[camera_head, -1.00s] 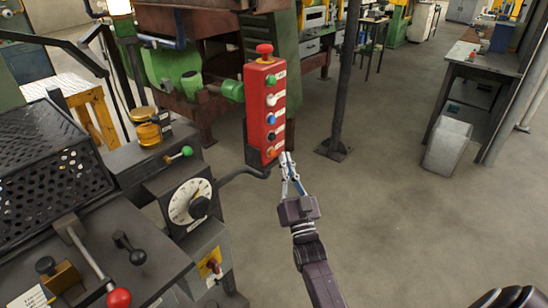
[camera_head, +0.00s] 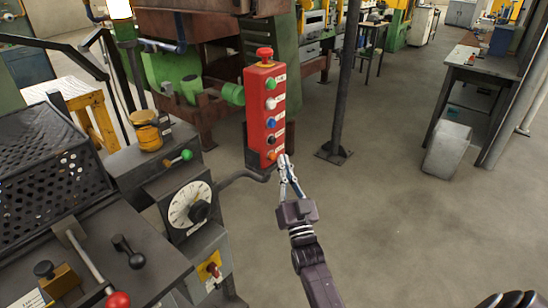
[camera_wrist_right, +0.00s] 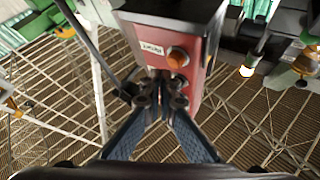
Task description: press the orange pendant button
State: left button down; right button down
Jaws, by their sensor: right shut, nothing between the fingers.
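The red pendant box (camera_head: 265,110) hangs upright, with a red mushroom knob on top and green, white, blue, black and orange buttons down its front. The orange button (camera_head: 272,155) is the lowest. My right gripper (camera_head: 284,158) is shut and empty, its fingertips just at the lower right of the orange button. In the right wrist view the orange button (camera_wrist_right: 178,57) shows beside a white label, and the shut fingertips (camera_wrist_right: 165,82) are close below it. I cannot tell whether they touch the box. My left gripper is not in view.
A grey control console with a white dial (camera_head: 190,205) and a red-knobbed lever (camera_head: 118,300) stands at the left. A dark post (camera_head: 345,80) stands behind the pendant.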

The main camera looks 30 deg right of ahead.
jog(key=shift+w, duration=0.1)
dwell(0.5)
jog(key=shift+w+a, duration=0.15)
jog(key=shift+w, duration=0.15)
jog(key=shift+w+a+b, duration=0.2)
jog(key=shift+w+b, duration=0.25)
dwell(0.7)
dwell(0.4)
jog(key=shift+s+d+p, duration=0.35)
jog(key=shift+s+p, duration=0.1)
jog(key=shift+s, duration=0.45)
jog(key=s, duration=0.1)
jog(key=s+d+p, duration=0.1)
jog(key=s, duration=0.1)
jog(key=s+d+p, duration=0.1)
jog(key=shift+s, duration=0.3)
